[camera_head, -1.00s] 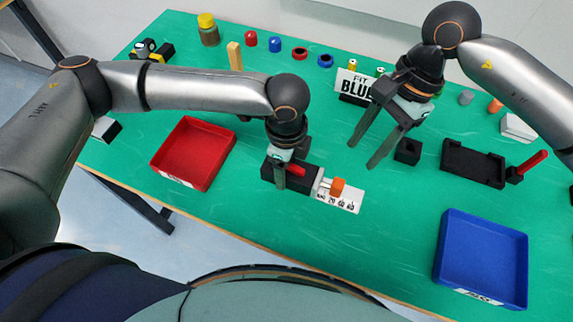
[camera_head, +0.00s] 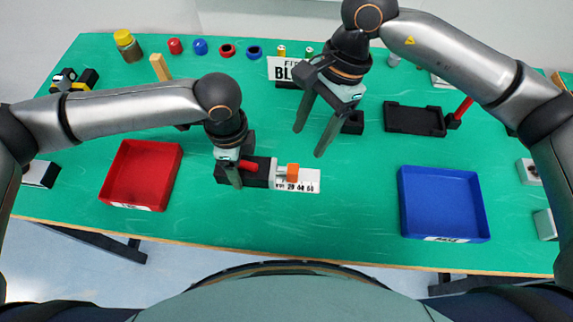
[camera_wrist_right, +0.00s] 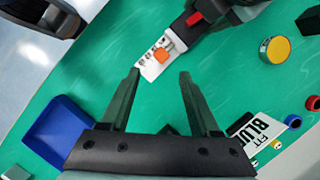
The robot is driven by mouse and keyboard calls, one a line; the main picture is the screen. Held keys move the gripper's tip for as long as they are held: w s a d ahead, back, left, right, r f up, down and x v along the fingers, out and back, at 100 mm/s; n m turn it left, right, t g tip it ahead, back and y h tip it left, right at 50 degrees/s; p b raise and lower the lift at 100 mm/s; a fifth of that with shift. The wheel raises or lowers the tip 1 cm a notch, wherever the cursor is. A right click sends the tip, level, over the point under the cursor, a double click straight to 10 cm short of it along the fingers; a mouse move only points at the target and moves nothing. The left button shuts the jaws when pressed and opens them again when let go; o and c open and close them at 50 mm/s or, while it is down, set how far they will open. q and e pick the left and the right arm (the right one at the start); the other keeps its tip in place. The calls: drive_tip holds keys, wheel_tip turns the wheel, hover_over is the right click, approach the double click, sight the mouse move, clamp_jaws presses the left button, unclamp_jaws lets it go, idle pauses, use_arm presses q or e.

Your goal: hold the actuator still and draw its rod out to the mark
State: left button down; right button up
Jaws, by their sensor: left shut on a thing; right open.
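The actuator (camera_head: 262,172) is a black block with a red part on top, lying on the green table. My left gripper (camera_head: 236,178) is shut on its left part. A short rod ends in an orange tip (camera_head: 293,172) at its right side, above a white scale plate (camera_head: 311,182) with printed numbers, some hidden by the tip. The orange tip also shows in the right wrist view (camera_wrist_right: 163,56). My right gripper (camera_head: 308,143) is open and empty, above the table and up and right of the orange tip. In the right wrist view its fingers (camera_wrist_right: 160,78) point toward the scale plate.
A red tray (camera_head: 174,190) stands left and a blue tray (camera_head: 404,205) right. A sign (camera_head: 284,70) and a black block (camera_head: 353,123) are near my right gripper. A black holder (camera_head: 413,119) with a red handle (camera_head: 463,108) stands back right. The table between actuator and blue tray is clear.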

sight(294, 169)
drive_tip(key=a+f+m+t, duration=0.1)
drive_tip(key=f+m, duration=0.1)
drive_tip(key=f, duration=0.1)
drive_tip(key=s+a+f+m+t, duration=0.1)
drive_tip(key=f+m, duration=0.2)
drive_tip(key=f, duration=0.1)
drive_tip(key=a+f+m+y, duration=0.1)
drive_tip(key=f+m, duration=0.2)
drive_tip(key=shift+s+f+t, duration=0.3)
drive_tip(key=shift+s+t, duration=0.1)
drive_tip(key=shift+c, duration=0.3)
clamp_jaws()
idle(0.3)
drive_tip(key=shift+a, duration=0.1)
idle(0.8)
